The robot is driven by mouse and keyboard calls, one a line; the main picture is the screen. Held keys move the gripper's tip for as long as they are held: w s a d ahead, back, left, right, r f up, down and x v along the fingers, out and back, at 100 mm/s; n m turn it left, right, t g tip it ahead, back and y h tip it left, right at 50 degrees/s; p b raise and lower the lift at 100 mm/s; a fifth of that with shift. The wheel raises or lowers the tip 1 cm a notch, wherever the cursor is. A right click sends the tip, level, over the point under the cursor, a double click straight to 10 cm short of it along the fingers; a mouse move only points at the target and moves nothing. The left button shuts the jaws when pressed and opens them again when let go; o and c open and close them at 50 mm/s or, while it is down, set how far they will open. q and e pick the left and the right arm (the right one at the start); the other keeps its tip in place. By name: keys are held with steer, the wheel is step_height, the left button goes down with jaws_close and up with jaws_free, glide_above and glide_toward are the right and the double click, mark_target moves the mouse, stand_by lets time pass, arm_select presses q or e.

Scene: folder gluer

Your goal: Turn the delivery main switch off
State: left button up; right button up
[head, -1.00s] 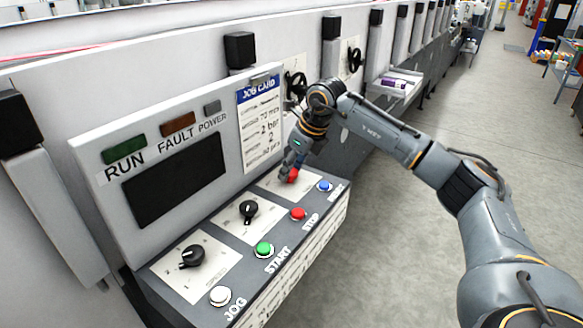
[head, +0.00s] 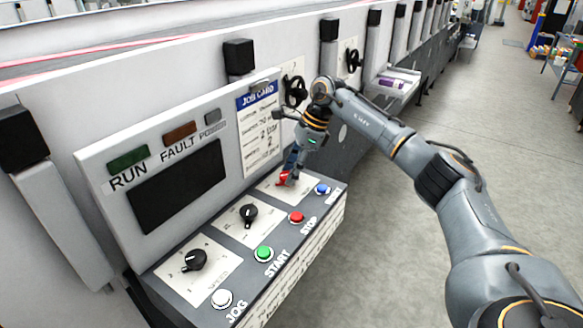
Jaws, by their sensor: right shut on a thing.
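The red switch knob (head: 282,179) sits on a pale plate at the far end of the sloped control panel (head: 262,229). I take it to be the delivery main switch; its label is not readable. My right gripper (head: 287,175) reaches down from above and is shut on the red knob. The fingers and wrist hide part of the knob and its plate. My left gripper is not in view.
Two black rotary knobs, the nearer one (head: 194,260) and the middle one (head: 249,213), share the panel. Green START (head: 264,253), red STOP (head: 296,217), blue (head: 322,189) and white JOG (head: 221,298) buttons line the front edge. A job card (head: 259,128) stands behind.

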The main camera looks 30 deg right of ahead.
steer(key=shift+n, duration=0.3)
stand_by(0.4)
steer(key=o, duration=1.1)
steer(key=shift+d+r, duration=0.1)
steer(key=shift+r, duration=0.15)
steer(key=v, duration=1.1)
steer(key=shift+d+r, duration=0.2)
